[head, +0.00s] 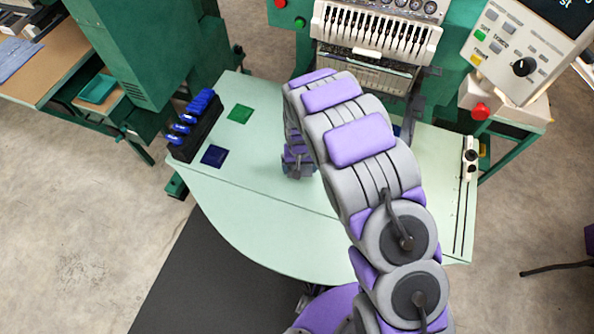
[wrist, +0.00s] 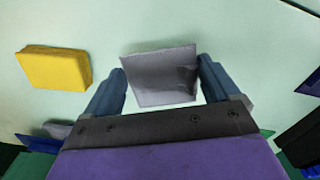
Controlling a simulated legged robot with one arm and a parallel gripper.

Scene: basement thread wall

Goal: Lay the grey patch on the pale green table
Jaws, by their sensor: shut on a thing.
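The grey patch (wrist: 162,75) is a thin, roughly square piece between the two blue-grey fingers of my gripper (wrist: 163,80) in the wrist view. My gripper is shut on it. The patch is over the pale green table (wrist: 225,35); I cannot tell whether it touches the surface. In the head view my gripper (head: 297,172) is low over the middle of the table (head: 270,215), and the patch is hidden there.
A yellow block-like piece (wrist: 55,68) lies left of the patch in the wrist view. A green patch (head: 240,113), a navy patch (head: 214,156) and a dark rack of blue spools (head: 193,130) are on the table's left. An embroidery machine (head: 375,35) stands behind. The front is clear.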

